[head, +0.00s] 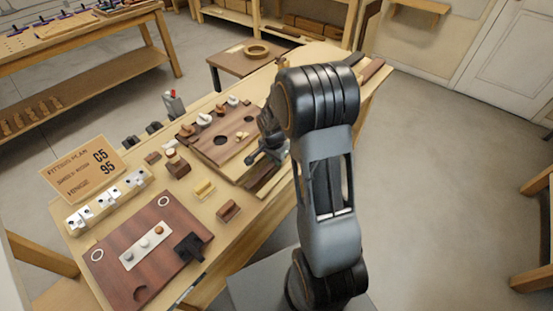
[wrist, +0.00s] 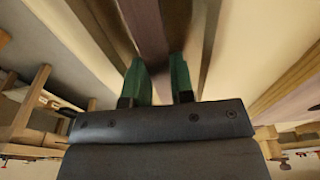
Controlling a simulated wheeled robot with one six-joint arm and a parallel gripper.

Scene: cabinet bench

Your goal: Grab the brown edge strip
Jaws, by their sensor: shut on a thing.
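The brown edge strip (wrist: 146,28) runs lengthwise down the wrist view and passes between the two green fingertips of my gripper (wrist: 159,78). The fingers are shut on it, one on each side. In the head view my gripper (head: 266,155) is low over the bench, at the right edge of the brown panel with round holes. There my arm hides part of the gripper and most of the strip, so I cannot tell if the strip is clear of the bench.
The wooden bench (head: 245,215) holds a brown holed panel (head: 205,150), a dark red-brown board (head: 120,235), small blocks and a sign (head: 83,168). Strips (head: 373,70) lie at its far right end. Floor (head: 440,190) to the right is open.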

